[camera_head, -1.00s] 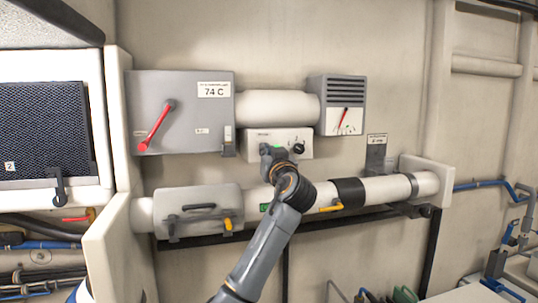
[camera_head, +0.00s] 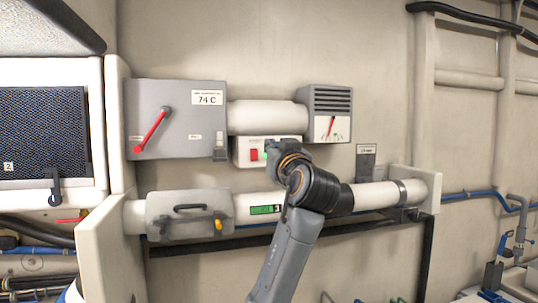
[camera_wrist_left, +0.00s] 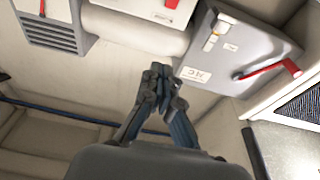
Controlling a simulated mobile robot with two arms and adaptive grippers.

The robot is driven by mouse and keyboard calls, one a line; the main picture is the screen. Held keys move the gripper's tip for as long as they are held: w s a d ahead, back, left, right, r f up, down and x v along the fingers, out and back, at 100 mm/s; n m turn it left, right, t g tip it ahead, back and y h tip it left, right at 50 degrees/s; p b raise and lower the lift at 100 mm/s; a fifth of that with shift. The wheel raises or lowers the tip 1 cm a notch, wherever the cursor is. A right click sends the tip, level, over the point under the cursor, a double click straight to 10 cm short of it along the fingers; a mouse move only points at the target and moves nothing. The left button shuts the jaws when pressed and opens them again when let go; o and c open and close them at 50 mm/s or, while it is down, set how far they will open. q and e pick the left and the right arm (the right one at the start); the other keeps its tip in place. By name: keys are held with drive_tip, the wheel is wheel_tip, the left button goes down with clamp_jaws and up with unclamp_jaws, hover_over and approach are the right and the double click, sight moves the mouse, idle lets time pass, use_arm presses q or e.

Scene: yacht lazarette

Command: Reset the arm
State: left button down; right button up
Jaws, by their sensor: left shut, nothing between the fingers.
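My left arm rises from the bottom middle of the head view, and its wrist covers part of the lower pipe. My left gripper (camera_head: 270,148) is mostly hidden by the wrist there, in front of the small white switch box (camera_head: 244,160). In the left wrist view my left gripper (camera_wrist_left: 159,76) is clear: its dark fingers are together, with nothing between them. My right gripper is in neither view.
A grey box (camera_head: 180,120) with a red lever (camera_head: 152,132) and a vented gauge box (camera_head: 331,103) are on the wall. The lower white pipe (camera_head: 375,195) has a green display (camera_head: 264,210). A dark grille panel (camera_head: 42,130) is at left.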

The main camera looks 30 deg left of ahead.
use_arm(q)
drive_tip(key=shift+w+a+f, duration=0.15)
drive_tip(key=shift+w+a, duration=0.05)
drive_tip(key=shift+a, duration=0.1)
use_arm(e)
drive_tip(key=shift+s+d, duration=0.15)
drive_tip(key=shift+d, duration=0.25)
use_arm(q)
drive_tip(key=shift+s+d, duration=0.1)
drive_tip(key=shift+d, duration=0.05)
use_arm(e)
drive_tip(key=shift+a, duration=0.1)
